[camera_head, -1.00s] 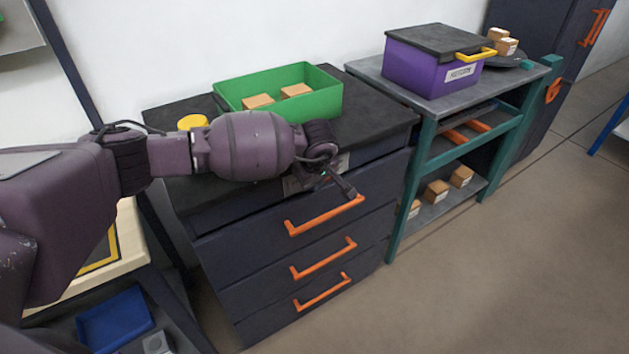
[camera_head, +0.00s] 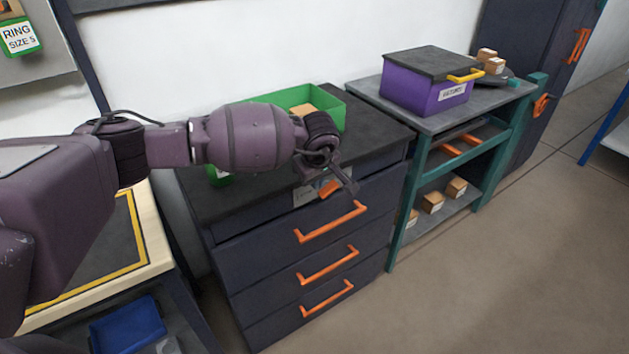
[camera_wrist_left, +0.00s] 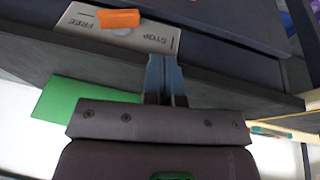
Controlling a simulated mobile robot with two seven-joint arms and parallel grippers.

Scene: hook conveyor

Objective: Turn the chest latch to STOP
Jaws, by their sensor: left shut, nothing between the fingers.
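The chest (camera_head: 290,255) is a dark drawer unit with orange handles. Its orange latch (camera_head: 329,187) is on a light label plate (camera_head: 306,194) above the top handle, partly covered by my left gripper. In the left wrist view, the orange latch (camera_wrist_left: 118,18) shows on the plate (camera_wrist_left: 150,38), upside down, with FREE at the left and STOP at the right. The latch's bar lies nearer FREE than STOP. My left gripper (camera_head: 351,187) is shut and empty in front of the chest, right of the latch. Its fingers (camera_wrist_left: 164,60) appear beside the plate's STOP end, apart from the latch.
A green bin (camera_head: 335,112) with a box stands on the chest top. A teal-framed shelf (camera_head: 425,160) with a purple box (camera_head: 405,92) stands to the right. A bench (camera_head: 150,225) with a yellow-edged mat is at the left. The floor in front is clear.

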